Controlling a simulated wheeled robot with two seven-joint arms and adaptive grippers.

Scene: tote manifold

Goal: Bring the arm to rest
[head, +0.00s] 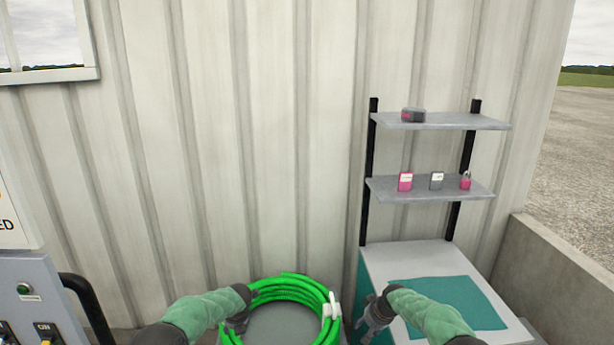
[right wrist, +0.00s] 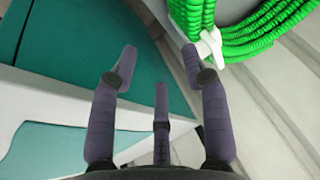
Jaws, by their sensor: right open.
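My right arm comes in from the lower right, with its gripper (head: 372,312) beside the front left edge of the cabinet. In the right wrist view the right gripper (right wrist: 159,60) has its fingers spread apart with nothing between them. My left arm comes in from the lower left. Its gripper (head: 237,320) is beside the left part of the green hose coil (head: 285,281), and I cannot tell whether it is open or touching the hose.
The coil, with a white fitting (head: 332,306), lies around a grey round thing. A cabinet with a teal mat (head: 445,300) stands right. Shelves above hold a dark round item (head: 413,115), a pink box (head: 405,181), a grey box (head: 436,181) and a pink padlock (head: 465,181). A control panel (head: 30,290) stands left.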

